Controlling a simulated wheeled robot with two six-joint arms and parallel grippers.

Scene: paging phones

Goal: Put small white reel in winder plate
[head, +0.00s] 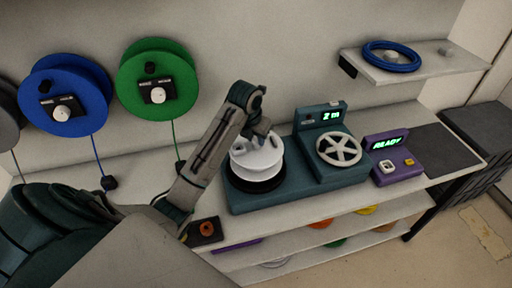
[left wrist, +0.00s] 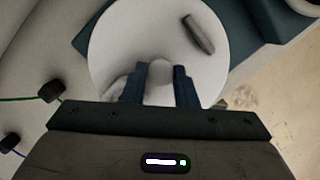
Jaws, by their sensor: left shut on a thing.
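The small white reel (head: 257,154) is in my left gripper (head: 262,128), held by a knob at its top centre. In the head view it appears right over the black round winder plate (head: 257,184) on the left of the teal machine (head: 305,187). I cannot tell whether the reel touches the plate. In the left wrist view the reel's white top disc (left wrist: 125,50) fills the middle, and the two dark fingers (left wrist: 160,85) close on its central knob. My right gripper is not in view.
The teal machine has a grey handwheel (head: 339,149) and a display reading "2 m". A purple box (head: 390,170) reading "READY" stands to its right. Blue (head: 88,83) and green (head: 176,62) reels hang on the wall. A shelf (head: 430,68) holds a blue coil (head: 391,56).

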